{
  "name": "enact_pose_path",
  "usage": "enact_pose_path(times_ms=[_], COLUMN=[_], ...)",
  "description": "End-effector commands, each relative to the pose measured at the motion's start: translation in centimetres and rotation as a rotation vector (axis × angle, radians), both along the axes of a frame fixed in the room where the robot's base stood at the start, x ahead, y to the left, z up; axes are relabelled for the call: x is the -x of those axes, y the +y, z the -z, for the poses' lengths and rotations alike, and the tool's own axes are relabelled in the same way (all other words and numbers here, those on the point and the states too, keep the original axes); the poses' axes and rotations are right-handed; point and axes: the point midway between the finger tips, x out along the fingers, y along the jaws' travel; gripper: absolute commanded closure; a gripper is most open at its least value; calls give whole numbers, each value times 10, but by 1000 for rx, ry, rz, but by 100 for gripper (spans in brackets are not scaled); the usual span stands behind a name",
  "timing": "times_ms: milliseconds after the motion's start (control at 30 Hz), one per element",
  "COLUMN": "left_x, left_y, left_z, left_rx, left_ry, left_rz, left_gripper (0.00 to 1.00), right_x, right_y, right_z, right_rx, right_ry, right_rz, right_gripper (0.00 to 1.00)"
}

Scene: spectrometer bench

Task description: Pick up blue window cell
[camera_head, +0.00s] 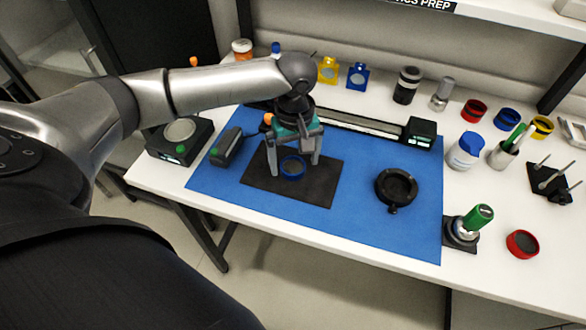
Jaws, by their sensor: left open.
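A blue ring (291,175), which looks like the blue window cell, lies on a black pad (318,192) on the blue mat. My left gripper (295,165) points down over the pad with its fingers spread. The two fingers stand on the left and right sides of the ring. A gap shows between them, and I cannot tell whether either finger touches the ring. Part of the ring's far side is close under the gripper. My right gripper is not in view.
On the blue mat (400,235), a grey device (227,147) sits left of the pad and a black round mount (396,187) right of it. A long rail (360,124) runs behind. Another blue ring (507,119) lies at the right among red and yellow rings.

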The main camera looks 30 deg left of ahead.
Motion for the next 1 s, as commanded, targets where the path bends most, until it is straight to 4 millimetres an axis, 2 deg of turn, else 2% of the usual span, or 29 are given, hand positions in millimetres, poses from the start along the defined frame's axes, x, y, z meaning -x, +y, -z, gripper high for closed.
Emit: enact_pose_path(times_ms=[33, 133, 400, 1000], left_x=[1, 0, 0, 0], left_y=[0, 0, 0, 1], left_z=[9, 17, 19, 18], left_rx=[-1, -1, -1, -1], left_ry=[3, 0, -1, -1], left_rz=[0, 0, 1, 0], left_gripper=[0, 0, 0, 68], right_x=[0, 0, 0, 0], right_y=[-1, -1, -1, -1], right_z=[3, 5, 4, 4], right_rx=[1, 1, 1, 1], right_ry=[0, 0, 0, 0], right_rz=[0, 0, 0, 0], right_gripper=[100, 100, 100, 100])
